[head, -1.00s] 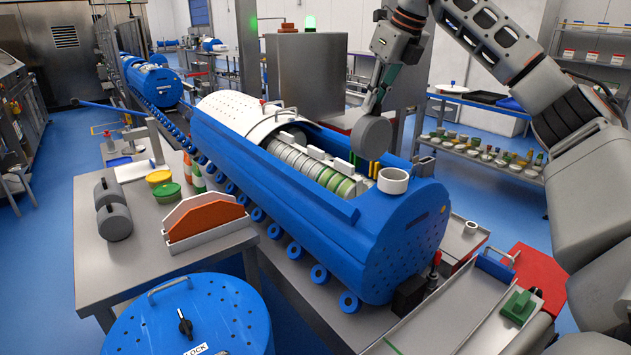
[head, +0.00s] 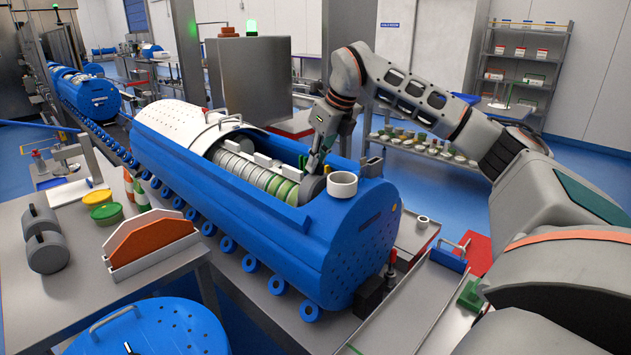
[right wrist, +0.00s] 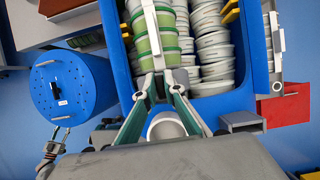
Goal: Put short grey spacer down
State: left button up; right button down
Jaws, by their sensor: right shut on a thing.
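The short grey spacer (head: 312,188) is a plain dark grey disc. In the head view it is low in the open trough of the blue tub carrier (head: 345,240), between the green-banded tubs (head: 285,191) and the white ring (head: 342,184). My right gripper (head: 316,164) reaches down from above and is shut on it. Its fingers also show in the right wrist view (right wrist: 161,84), pointing at the tub row; the spacer is hard to make out there. I cannot tell if the spacer rests on the trough floor. My left gripper seems to show small at the wrist view's lower left (right wrist: 54,143), jaws unclear.
A white perforated cover (head: 190,118) closes the carrier's far part.

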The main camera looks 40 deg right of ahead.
aim_at(319, 174)
jog(key=shift+f, duration=0.7)
notch_tip(319, 174, down, 4)
jog(key=shift+r, duration=0.1)
jog(key=c, duration=2.1)
grip_release()
jog(key=shift+c, duration=0.2)
pick_arm(q)
jog(key=shift+a, duration=0.1)
